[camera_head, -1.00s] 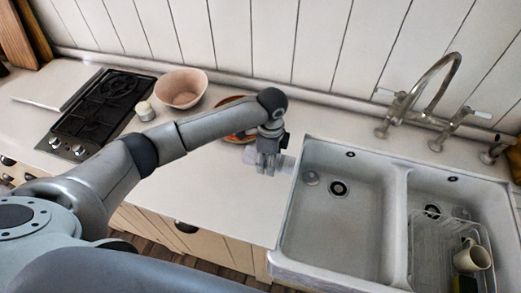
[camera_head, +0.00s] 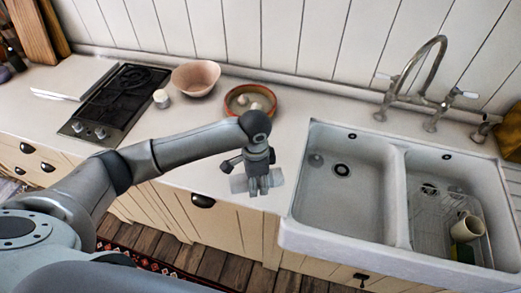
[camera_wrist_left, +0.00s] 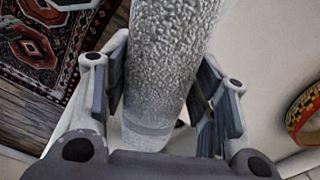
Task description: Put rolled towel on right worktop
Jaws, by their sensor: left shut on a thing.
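The rolled towel is pale grey with a rough weave. Its ends stick out on both sides of my left gripper (camera_head: 258,188) in the head view, where its left end (camera_head: 239,184) shows. In the left wrist view the rolled towel (camera_wrist_left: 168,60) lies between the two fingers of my left gripper (camera_wrist_left: 165,105), which is shut on it. The towel is held near the front edge of the white worktop (camera_head: 185,125), between the hob and the sink; its exact height is unclear. My right gripper is not in view.
A terracotta dish (camera_head: 268,99) with pale round things and a pink bowl (camera_head: 196,78) stand behind. A black hob (camera_head: 112,100) and small white jar (camera_head: 161,98) are left. The double sink (camera_head: 300,232) is right, with a mug (camera_head: 466,229) on a rack. A patterned rug (camera_wrist_left: 30,45) lies below.

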